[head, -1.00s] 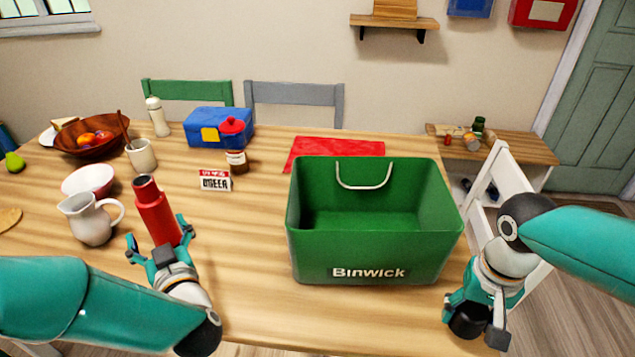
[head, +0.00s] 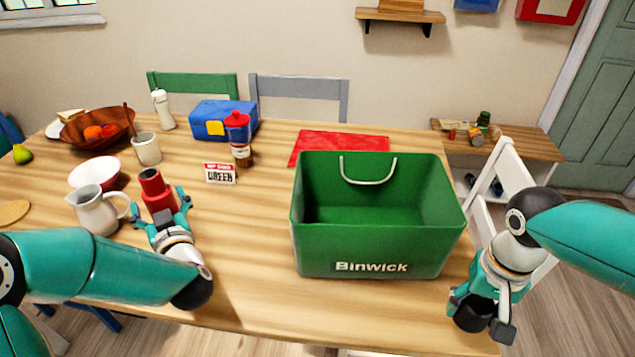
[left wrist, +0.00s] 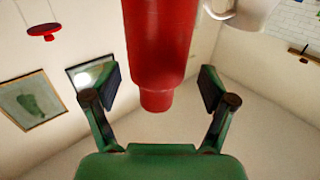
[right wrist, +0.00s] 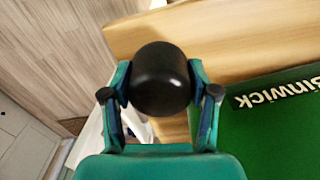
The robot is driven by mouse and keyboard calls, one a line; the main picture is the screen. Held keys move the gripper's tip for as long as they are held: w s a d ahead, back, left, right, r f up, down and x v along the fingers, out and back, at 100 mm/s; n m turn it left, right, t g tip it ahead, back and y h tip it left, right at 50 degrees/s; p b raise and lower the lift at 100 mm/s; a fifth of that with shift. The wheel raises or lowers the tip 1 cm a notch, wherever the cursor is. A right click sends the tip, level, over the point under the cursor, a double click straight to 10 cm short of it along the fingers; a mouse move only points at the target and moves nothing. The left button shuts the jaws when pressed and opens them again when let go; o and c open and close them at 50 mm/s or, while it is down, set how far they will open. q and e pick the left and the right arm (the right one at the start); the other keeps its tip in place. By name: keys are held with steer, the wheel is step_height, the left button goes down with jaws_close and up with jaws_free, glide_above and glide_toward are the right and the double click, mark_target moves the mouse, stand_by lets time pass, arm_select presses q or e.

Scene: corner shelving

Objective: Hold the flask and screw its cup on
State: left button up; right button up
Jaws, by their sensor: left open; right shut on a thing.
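The red flask (head: 158,190) stands on the table at the left, next to the white jug; its lower part is hidden behind my gripper. My left gripper (head: 162,206) is open at the flask, one finger to each side. In the left wrist view the flask (left wrist: 158,45) lies between the open fingers, with gaps on both sides. My right gripper (head: 483,312) is shut on the black cup (right wrist: 160,78), near the table's front right edge. The cup also shows dark in the head view (head: 473,315).
A green Binwick basket (head: 375,240) stands between my two grippers. The white jug (head: 97,208) is close left of the flask. A label block (head: 220,173), a red-topped bottle (head: 240,140) and a blue box (head: 222,120) stand behind. The table front left of the basket is clear.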

arm_select(q)
steer(key=shift+p+x, duration=0.45)
steer(key=shift+x, duration=2.15)
steer(key=shift+d, duration=0.2)
steer(key=shift+w, duration=0.1)
steer(key=c, duration=1.6)
